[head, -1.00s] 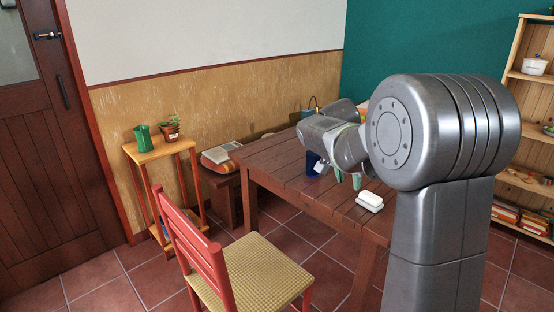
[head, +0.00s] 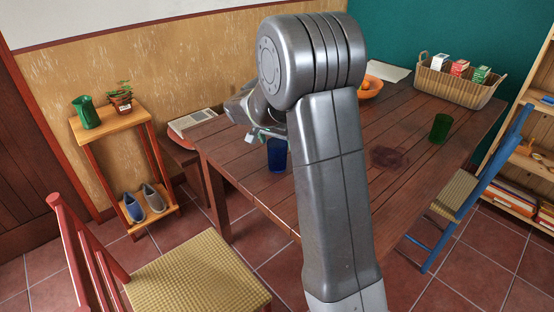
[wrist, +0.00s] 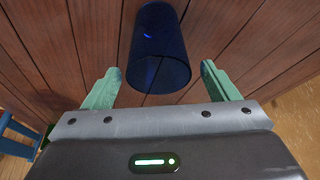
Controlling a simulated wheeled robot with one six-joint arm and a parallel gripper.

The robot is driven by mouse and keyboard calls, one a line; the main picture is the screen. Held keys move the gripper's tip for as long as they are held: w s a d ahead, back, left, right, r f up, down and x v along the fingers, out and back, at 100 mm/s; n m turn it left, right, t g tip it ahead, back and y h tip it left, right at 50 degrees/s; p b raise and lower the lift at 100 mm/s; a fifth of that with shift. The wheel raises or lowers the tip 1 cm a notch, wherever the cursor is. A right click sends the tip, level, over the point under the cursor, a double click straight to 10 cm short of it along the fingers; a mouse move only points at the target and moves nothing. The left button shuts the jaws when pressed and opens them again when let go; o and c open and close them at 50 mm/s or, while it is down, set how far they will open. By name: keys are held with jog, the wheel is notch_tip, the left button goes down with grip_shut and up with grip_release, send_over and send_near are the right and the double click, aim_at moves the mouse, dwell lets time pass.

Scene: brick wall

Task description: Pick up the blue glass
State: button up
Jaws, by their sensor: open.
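The blue glass (head: 277,156) stands on the wooden table (head: 400,140) near its left edge, partly hidden by my arm in the head view. In the wrist view the dark blue glass (wrist: 160,50) is just beyond my gripper (wrist: 160,82), lined up between its two green fingertips. The fingers are apart, one to each side of the near end of the glass, with gaps on both sides. In the head view my gripper (head: 262,134) is just above and left of the glass, mostly hidden by my arm.
A green glass (head: 440,128) stands at the table's right side, with a dark stain (head: 389,158) left of it. A basket (head: 455,82) of cartons and an orange bowl (head: 369,88) are at the back. Chairs stand by the table, one red (head: 95,250), one blue (head: 470,180).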

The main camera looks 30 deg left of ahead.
jog(key=shift+x, duration=1.5)
jog(key=c, duration=1.2)
